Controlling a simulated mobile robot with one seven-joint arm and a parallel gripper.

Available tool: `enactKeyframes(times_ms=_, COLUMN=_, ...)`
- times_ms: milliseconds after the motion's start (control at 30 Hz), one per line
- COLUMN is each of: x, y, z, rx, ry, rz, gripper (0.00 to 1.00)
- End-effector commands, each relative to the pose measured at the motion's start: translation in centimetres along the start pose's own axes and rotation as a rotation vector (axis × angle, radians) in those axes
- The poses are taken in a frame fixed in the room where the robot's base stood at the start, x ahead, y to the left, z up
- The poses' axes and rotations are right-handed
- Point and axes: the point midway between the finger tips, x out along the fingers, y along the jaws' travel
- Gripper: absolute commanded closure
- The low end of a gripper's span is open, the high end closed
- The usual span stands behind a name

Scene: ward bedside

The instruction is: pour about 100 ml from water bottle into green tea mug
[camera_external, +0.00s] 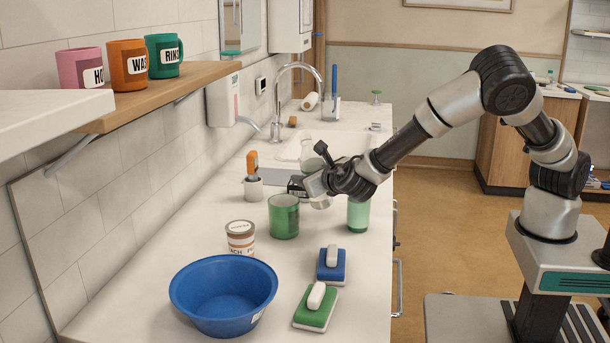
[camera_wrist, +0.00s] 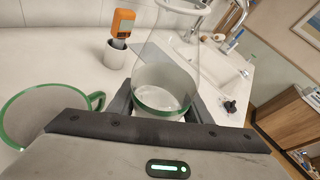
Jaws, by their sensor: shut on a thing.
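My gripper (camera_external: 316,188) is shut on the clear water bottle (camera_wrist: 166,62), which has a green band near its base. It shows between the two fingers in the wrist view and looks about upright. In the external view its lower part is hidden by my gripper. The green tea mug (camera_external: 284,216) stands upright on the counter, just in front and left of my gripper. In the wrist view the mug (camera_wrist: 45,104) is at the left, apart from the bottle, with its handle towards it. Its pale inside shows; I cannot tell any liquid level.
A light green tumbler (camera_external: 358,215) stands right under my wrist. A white cup with an orange-topped tool (camera_external: 253,188) stands behind the mug. The sink (camera_external: 295,151) is further back.

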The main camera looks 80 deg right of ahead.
Motion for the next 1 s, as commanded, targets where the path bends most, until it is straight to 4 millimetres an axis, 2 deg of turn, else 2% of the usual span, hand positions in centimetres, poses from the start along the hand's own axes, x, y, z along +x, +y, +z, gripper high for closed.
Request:
enactKeyframes(times_ms=67, x=-0.2, y=-0.3, z=0.7, rx=-0.047, ry=-0.015, rz=-0.019, gripper=0.85)
enactKeyframes(times_ms=300, x=-0.1, y=-0.2, z=0.3, rx=-0.186, ry=-0.056, rz=-0.076, gripper=0.85)
enactKeyframes(times_ms=400, x=-0.4, y=-0.4, z=1.2, rx=-0.241, ry=-0.073, rz=-0.1, gripper=0.85)
enactKeyframes(times_ms=733, x=-0.6, y=-1.5, z=2.4, rx=-0.435, ry=-0.128, rz=-0.179, gripper=0.85)
enactKeyframes(times_ms=900, x=-0.1, y=-2.0, z=1.5, rx=-0.534, ry=-0.155, rz=-0.22, gripper=0.85)
enactKeyframes(times_ms=1000, x=-0.1, y=-2.5, z=1.8, rx=-0.59, ry=-0.172, rz=-0.245, gripper=0.85)
